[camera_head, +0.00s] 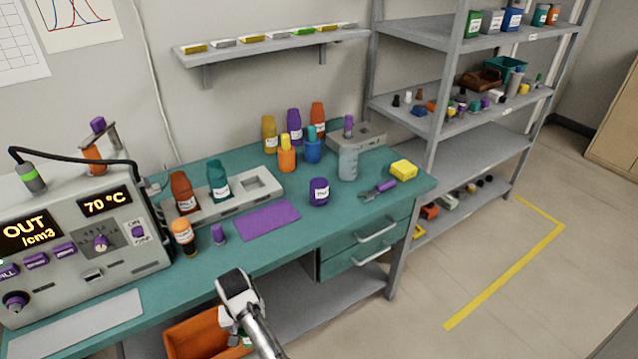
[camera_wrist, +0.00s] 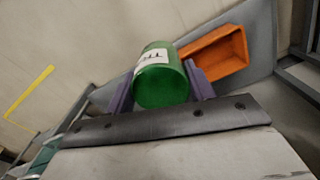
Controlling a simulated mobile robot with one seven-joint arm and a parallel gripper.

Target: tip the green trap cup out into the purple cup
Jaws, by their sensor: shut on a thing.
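My gripper (camera_wrist: 160,88) is shut on the green trap cup (camera_wrist: 161,87), with a purple-grey finger on each side of it. The cup has a white label, only partly readable. Its contents are not visible. In the head view my gripper is low in front of the bench's front edge, with its fingers hidden behind my wrist. The purple cup (camera_head: 319,193) stands upright on the green bench top, right of the purple mat. It has a white label. My gripper is well apart from it, nearer and to the left.
The purple mat (camera_head: 267,220) lies flat on the bench (camera_head: 330,220). A grey holder (camera_head: 235,203) with bottles stands behind it. An orange bin (camera_head: 190,338) is below the bench.

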